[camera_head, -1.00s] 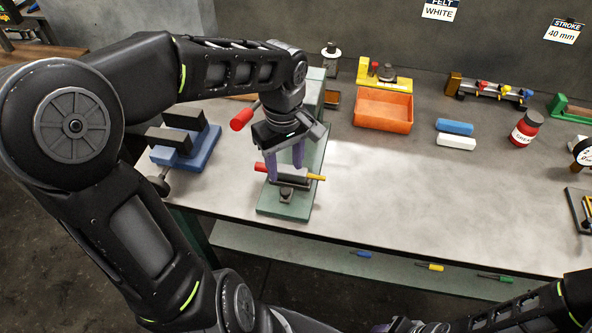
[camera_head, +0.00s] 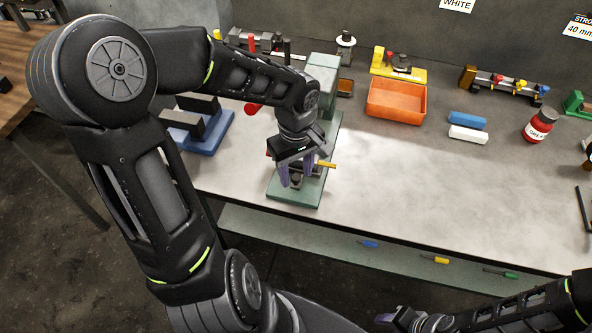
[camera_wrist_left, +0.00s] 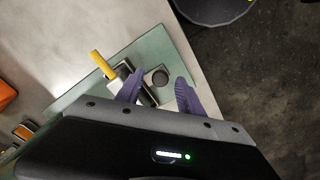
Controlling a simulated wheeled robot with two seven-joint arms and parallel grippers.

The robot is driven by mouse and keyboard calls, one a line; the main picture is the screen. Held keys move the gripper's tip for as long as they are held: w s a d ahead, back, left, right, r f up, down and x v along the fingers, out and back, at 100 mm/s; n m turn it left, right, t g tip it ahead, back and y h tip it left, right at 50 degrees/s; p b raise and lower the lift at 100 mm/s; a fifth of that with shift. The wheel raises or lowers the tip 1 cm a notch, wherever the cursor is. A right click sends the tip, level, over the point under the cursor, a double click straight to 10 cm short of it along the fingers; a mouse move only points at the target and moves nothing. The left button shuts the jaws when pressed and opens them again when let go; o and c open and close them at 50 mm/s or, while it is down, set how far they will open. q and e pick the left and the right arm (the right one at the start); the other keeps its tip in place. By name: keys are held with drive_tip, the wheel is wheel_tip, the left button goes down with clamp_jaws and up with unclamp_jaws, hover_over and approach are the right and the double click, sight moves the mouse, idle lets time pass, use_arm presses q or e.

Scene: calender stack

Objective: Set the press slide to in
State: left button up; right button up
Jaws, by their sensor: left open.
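The press (camera_head: 318,98) is green, with a column at the back and a flat base plate (camera_head: 290,195) at the bench's front edge. A red-handled lever (camera_head: 252,109) sticks out to its left. Across the base is a grey slide block with a yellow end (camera_head: 326,164) on the right, also in the left wrist view (camera_wrist_left: 100,61); a bit of red shows at the left. My left gripper (camera_head: 297,182) is open over the base's front. In the left wrist view its purple fingers (camera_wrist_left: 159,80) stand either side of a dark round knob (camera_wrist_left: 160,77); contact is unclear. My right gripper (camera_head: 392,317) is low, partly out of frame.
A blue fixture with dark blocks (camera_head: 205,140) stands left of the press. An orange bin (camera_head: 396,100) and a yellow fixture (camera_head: 397,67) are to its right. The bench middle is clear.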

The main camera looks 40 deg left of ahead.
use_arm(q)
drive_tip(key=shift+c, duration=0.6)
clamp_jaws()
idle(0.9)
